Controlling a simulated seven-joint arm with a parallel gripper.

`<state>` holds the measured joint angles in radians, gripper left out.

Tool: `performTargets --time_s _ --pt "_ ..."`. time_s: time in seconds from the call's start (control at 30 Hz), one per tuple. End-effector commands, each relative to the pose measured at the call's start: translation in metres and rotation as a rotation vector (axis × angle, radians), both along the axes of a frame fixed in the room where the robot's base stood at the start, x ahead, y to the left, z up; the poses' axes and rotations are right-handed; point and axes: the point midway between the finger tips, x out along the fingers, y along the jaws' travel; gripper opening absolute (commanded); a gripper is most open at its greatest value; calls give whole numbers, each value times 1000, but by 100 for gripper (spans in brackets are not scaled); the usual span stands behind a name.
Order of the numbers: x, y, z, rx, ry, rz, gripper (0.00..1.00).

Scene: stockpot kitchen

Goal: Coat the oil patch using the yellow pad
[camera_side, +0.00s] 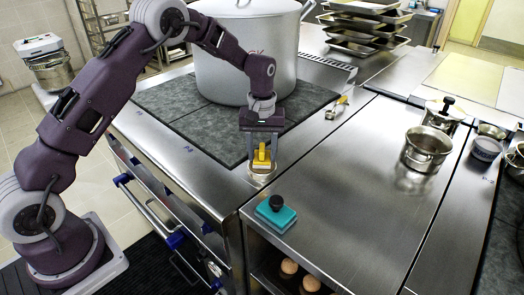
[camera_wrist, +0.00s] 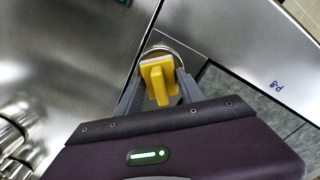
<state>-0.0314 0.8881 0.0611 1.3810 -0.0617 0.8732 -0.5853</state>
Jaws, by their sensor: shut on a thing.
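My gripper (camera_side: 262,146) is shut on the yellow pad (camera_side: 261,159) by its upright handle, with the pad's face down. The pad also shows between the fingers in the wrist view (camera_wrist: 157,72). A small round dish with a pale rim (camera_side: 262,177) lies directly below the pad, at the edge of the steel counter by the stove. In the wrist view the dish's rim (camera_wrist: 178,52) shows around the pad. I cannot tell whether the pad touches the dish. I cannot make out a distinct oil patch in either view.
A teal pad with a black knob (camera_side: 276,214) lies on the counter's front edge. A large stockpot (camera_side: 225,75) stands on the stove behind my gripper. A steel pot (camera_side: 427,148) and smaller containers stand at the right. The middle of the steel counter (camera_side: 350,190) is clear.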

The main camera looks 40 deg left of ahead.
Motion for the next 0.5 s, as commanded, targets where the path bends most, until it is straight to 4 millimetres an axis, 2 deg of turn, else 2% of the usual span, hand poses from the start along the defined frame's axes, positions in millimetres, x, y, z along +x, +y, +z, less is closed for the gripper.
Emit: performTargets --time_s 0.5 --pt "0 0 -4 0 0 0 12"
